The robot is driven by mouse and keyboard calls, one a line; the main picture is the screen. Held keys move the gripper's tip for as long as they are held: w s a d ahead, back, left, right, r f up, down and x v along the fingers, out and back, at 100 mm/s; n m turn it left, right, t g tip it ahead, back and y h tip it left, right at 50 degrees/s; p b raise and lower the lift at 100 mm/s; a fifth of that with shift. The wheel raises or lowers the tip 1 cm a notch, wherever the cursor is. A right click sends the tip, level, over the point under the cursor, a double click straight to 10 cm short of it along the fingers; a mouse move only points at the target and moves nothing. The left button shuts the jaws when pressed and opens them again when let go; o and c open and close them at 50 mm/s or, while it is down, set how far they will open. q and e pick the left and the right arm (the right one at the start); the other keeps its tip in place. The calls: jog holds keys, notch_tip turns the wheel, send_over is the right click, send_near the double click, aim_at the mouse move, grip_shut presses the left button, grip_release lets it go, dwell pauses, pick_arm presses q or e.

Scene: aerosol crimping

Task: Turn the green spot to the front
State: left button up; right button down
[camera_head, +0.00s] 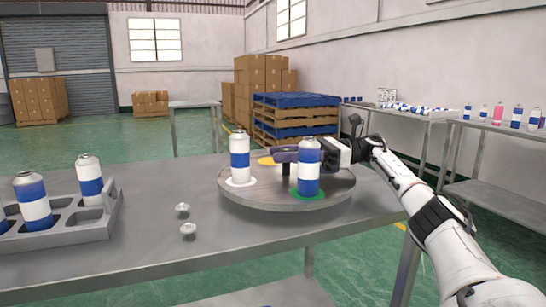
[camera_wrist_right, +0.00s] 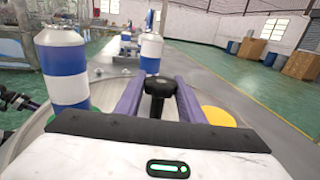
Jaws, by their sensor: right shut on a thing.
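The round grey turntable (camera_head: 262,200) stands on the metal table. The green spot (camera_head: 308,197) is at its front right, partly covered by a blue can with a white band (camera_head: 308,170). The white spot (camera_head: 238,183) is at the left under a white can with a blue band (camera_head: 240,160). The yellow spot (camera_head: 266,161) is at the back, bare; it also shows in the right wrist view (camera_wrist_right: 218,117). My right gripper (camera_head: 283,155) reaches over the turntable behind the blue can. In the wrist view its purple fingers are shut on a black knob (camera_wrist_right: 158,92).
A grey rack (camera_head: 85,232) with several cans stands at the left. Two small metal valve caps (camera_head: 182,208) lie left of the turntable. The table front is clear. Side tables (camera_head: 500,135) with bottles, and pallets with boxes (camera_head: 295,115), stand behind.

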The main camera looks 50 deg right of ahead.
aim_at(285, 150)
pick_arm(q)
jog(key=shift+w+r, duration=0.25)
jog(key=shift+w, duration=0.15)
pick_arm(e)
jog(key=c, duration=1.2)
grip_release()
pick_arm(q)
jog(key=shift+s+f, duration=0.1)
jog(key=shift+f, duration=0.1)
pick_arm(e)
notch_tip(285, 150, up, 9)
jog(key=p, duration=0.4)
pick_arm(q)
jog(key=shift+s+a+r+m, duration=0.2)
jog(key=shift+a+r+m, duration=0.15)
jog(key=shift+r, duration=0.4)
pick_arm(e)
jog(key=shift+r, duration=0.5)
